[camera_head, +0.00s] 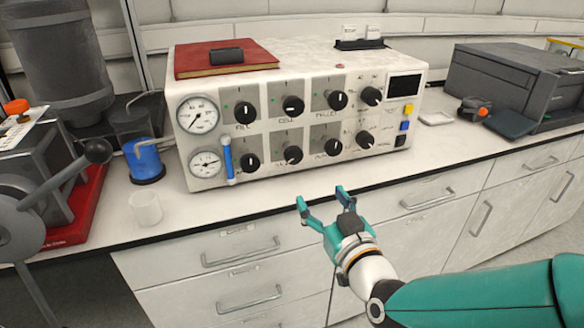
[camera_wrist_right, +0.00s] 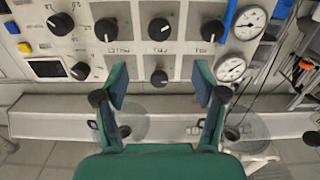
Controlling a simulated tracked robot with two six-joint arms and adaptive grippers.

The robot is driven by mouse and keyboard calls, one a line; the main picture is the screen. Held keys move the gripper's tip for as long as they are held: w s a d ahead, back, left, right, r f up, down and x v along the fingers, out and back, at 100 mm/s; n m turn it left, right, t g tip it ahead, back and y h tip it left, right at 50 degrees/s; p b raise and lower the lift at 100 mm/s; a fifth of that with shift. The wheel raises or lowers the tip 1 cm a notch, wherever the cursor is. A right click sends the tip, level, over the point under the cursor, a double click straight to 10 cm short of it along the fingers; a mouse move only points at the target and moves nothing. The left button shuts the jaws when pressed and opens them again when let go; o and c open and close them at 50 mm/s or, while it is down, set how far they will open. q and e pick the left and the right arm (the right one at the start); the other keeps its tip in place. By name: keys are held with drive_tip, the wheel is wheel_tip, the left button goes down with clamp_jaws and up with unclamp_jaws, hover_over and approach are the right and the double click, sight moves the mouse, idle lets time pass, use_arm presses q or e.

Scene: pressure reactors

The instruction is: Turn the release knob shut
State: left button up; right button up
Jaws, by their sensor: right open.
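The white reactor control panel (camera_head: 262,138) stands on the counter with two rows of black knobs. The lower row has a left knob (camera_head: 249,162), a second knob (camera_head: 292,155), a third knob (camera_head: 332,147) and a right knob (camera_head: 364,139). The labels are too small to tell surely which is the release knob. My right gripper (camera_head: 321,197) is open and empty, in front of and below the lower row, apart from the panel. In the right wrist view the panel appears upside down beyond the spread fingers (camera_wrist_right: 160,76). My left gripper is not in view.
Two gauges (camera_head: 198,115) and a blue lever (camera_head: 227,158) are at the panel's left. A blue-liquid beaker (camera_head: 146,160) and white cup (camera_head: 146,208) stand left of it. A red book (camera_head: 192,63) lies on top. A grey printer-like box (camera_head: 510,80) stands right.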

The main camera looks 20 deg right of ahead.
sight(295, 158)
drive_tip(key=w, duration=0.5)
drive_tip(key=w+p, duration=0.1)
drive_tip(key=w, duration=0.5)
drive_tip(key=w+p, duration=0.1)
drive_tip(key=w, duration=0.4)
drive_tip(key=shift+w+a+r, duration=0.15)
drive_tip(key=shift+w+a, duration=0.1)
drive_tip(key=shift+w, duration=0.05)
